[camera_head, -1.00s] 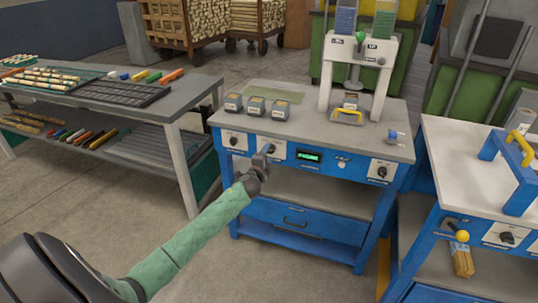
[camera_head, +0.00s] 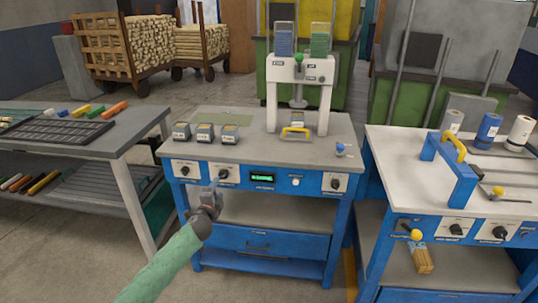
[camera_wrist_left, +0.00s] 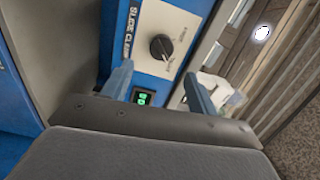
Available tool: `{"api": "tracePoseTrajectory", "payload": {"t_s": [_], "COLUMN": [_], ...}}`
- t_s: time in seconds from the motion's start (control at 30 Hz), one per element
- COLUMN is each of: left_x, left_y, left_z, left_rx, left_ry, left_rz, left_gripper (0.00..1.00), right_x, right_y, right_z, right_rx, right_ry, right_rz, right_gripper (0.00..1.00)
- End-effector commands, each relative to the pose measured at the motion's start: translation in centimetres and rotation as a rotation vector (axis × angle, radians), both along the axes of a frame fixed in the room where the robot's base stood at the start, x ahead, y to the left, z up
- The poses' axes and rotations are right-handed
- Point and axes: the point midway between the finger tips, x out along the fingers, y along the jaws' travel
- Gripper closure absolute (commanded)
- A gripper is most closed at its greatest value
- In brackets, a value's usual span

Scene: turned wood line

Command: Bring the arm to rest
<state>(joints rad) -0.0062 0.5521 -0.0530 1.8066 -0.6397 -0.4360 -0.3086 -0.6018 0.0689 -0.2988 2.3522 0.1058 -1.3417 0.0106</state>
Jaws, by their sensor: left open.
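My left arm comes in from the lower left in the head view, in a green sleeve. My left gripper (camera_head: 213,192) is in front of the blue workbench (camera_head: 287,241), just below a dark knob on its front panel. In the left wrist view the two blue fingers of the left gripper (camera_wrist_left: 160,88) stand apart with nothing between them. Beyond them is a white plate with a black knob (camera_wrist_left: 161,46), marked with lettering that reads like "SLIDE CLAMP". I cannot tell whether a finger touches the panel. My right gripper is not in view.
The workbench carries a white press frame (camera_head: 272,105) and several small dark boxes (camera_head: 204,132). A grey table (camera_head: 130,130) stands left. A white-topped bench (camera_head: 395,155) with a blue fixture (camera_head: 440,160) stands right. Open floor (camera_head: 105,270) lies at lower left.

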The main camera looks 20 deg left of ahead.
Motion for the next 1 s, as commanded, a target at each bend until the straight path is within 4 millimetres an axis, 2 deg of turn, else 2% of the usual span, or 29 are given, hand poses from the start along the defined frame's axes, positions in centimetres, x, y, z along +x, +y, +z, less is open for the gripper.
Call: {"api": "tracePoseTrajectory", "payload": {"t_s": [0.17, 0.33, 0.47, 0.57, 0.67, 0.77, 1.0], "left_x": [0.0, -0.7, -2.2, -3.8, -5.8, -9.2, -18.9], "left_y": [0.1, 2.2, 3.3, 2.4, -0.6, -5.3, -16.2], "left_z": [0.0, -1.2, -1.5, -1.1, -1.2, -2.4, -5.7], "left_rx": [-0.017, -0.103, -0.249, -0.380, -0.530, -0.686, -0.929], "left_ry": [-0.001, 0.036, 0.080, 0.118, 0.177, 0.278, 0.549], "left_rz": [0.006, 0.123, 0.262, 0.350, 0.419, 0.471, 0.529], "left_gripper": [0.41, 0.41, 0.41, 0.41, 0.41, 0.41, 0.41], "right_x": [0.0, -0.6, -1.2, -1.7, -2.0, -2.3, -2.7], "right_y": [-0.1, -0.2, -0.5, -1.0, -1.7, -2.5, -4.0], "right_z": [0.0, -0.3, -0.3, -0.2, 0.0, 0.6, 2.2], "right_rx": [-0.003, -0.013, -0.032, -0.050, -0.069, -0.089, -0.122], "right_ry": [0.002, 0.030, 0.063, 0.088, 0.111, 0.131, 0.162], "right_rz": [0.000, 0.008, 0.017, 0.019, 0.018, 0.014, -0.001], "right_gripper": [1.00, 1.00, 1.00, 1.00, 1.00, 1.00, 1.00]}}
